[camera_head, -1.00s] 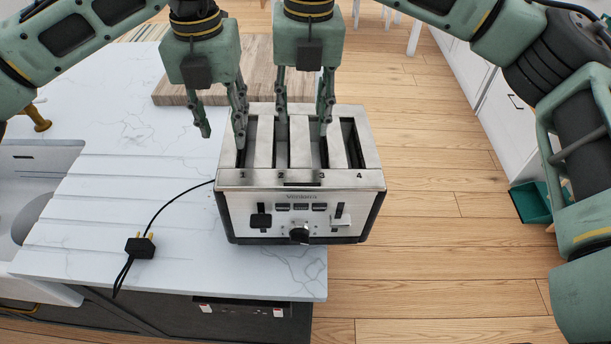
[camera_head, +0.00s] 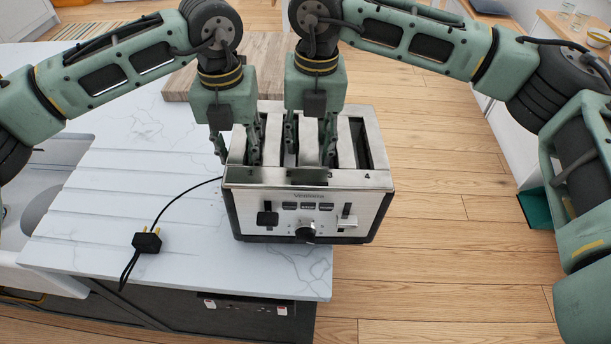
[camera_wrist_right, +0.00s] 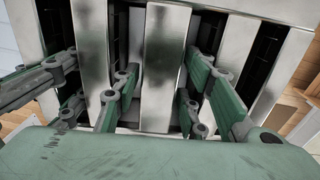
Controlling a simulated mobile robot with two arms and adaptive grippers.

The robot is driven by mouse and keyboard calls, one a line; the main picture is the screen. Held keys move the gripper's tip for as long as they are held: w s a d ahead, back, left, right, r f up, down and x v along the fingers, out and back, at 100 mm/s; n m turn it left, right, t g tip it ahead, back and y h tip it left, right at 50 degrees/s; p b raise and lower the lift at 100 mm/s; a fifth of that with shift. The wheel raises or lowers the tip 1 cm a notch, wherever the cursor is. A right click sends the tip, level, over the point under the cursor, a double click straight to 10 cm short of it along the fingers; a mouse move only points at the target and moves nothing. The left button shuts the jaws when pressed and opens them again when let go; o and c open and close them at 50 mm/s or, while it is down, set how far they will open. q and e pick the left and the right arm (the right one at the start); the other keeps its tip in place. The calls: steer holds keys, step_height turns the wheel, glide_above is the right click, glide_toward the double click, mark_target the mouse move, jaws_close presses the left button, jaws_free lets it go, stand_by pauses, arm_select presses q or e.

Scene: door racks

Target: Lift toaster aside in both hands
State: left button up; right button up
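The toaster (camera_head: 305,208) is a silver four-slot box with dark sides. It stands upright near the worktop's right edge, its knob and levers facing me. My left gripper (camera_head: 237,148) is open and low at the toaster's left side, one finger by the outer left wall and the other around the first slot. My right gripper (camera_head: 311,148) is open, its fingers down at the middle slots on either side of a metal divider. The right wrist view shows this divider (camera_wrist_right: 164,65) between the right fingers (camera_wrist_right: 163,88). Whether the fingertips touch metal is hard to tell.
A black cord with a plug (camera_head: 147,242) lies left of the toaster on the white marble worktop (camera_head: 110,215). A wooden board (camera_head: 275,55) lies behind. A sink (camera_head: 40,210) is at the left. Wooden floor (camera_head: 440,240) lies beyond the right edge.

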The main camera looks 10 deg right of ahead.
arm_select(q)
jaws_close()
arm_select(e)
jaws_close()
arm_select(q)
steer(key=shift+r, duration=0.25)
arm_select(e)
steer(key=shift+a+r, duration=0.1)
steer(key=shift+r, duration=0.1)
arm_select(q)
steer(key=shift+w, duration=0.15)
arm_select(e)
steer(key=shift+w, duration=0.15)
